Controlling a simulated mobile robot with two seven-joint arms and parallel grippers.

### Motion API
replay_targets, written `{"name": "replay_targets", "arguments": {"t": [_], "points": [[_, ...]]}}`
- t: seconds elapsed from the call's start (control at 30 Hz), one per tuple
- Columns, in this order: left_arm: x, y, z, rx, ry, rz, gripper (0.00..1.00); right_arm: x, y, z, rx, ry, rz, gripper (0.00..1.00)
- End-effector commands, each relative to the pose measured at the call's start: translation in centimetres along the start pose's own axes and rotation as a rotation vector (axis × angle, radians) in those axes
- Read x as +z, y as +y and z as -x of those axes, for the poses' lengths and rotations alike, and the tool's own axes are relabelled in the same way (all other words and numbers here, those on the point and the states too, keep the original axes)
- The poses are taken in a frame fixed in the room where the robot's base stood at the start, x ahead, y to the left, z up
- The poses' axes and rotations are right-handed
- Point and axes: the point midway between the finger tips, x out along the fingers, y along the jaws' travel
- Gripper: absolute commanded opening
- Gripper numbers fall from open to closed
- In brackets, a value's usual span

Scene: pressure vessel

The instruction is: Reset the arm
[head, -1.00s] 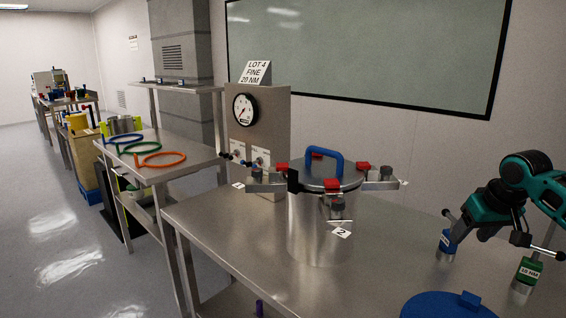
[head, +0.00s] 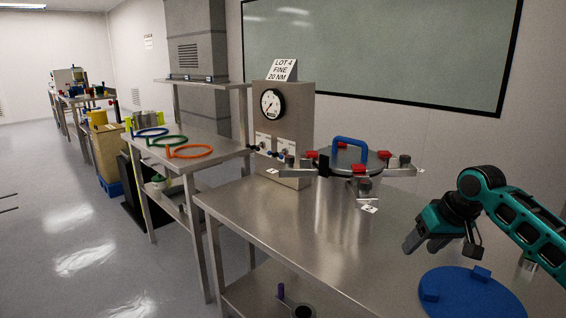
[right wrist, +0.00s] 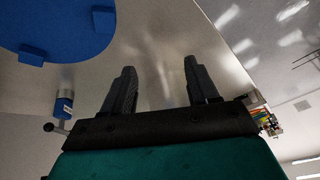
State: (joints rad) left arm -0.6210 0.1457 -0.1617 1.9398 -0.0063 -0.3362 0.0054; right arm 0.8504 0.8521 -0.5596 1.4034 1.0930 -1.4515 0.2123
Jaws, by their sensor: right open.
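My right gripper (head: 424,246) hangs in front of the bench at the right of the head view. Its dark fingers are apart with nothing between them; the right wrist view shows the same open, empty fingers (right wrist: 161,75). The steel pressure vessel (head: 335,205) with its blue-handled lid (head: 348,150) and red-topped clamps stands on the bench (head: 262,215), left of the gripper and apart from it. My left gripper is not seen.
A blue round fixture (head: 470,295) lies below my right arm. A blue-banded tool (right wrist: 64,105) shows in the right wrist view. The gauge panel (head: 287,105) stands behind the vessel. Coloured rings (head: 190,151) lie on the side table. Floor at left is clear.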

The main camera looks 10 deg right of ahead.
Motion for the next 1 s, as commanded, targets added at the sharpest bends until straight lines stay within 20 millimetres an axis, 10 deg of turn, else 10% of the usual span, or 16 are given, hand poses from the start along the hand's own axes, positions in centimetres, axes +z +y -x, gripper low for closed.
{"name": "replay_targets", "arguments": {"t": [0.3,0.67,1.0], "points": [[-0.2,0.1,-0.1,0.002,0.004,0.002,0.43,-0.8,-14.3,-3.9,-0.241,-0.019,0.116,0.59],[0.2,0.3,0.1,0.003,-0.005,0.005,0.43,6.8,-10.5,-12.5,-0.119,0.105,0.143,0.59],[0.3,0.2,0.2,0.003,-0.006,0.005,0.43,17.6,-7.4,-17.1,0.024,0.267,0.28,0.59]]}}
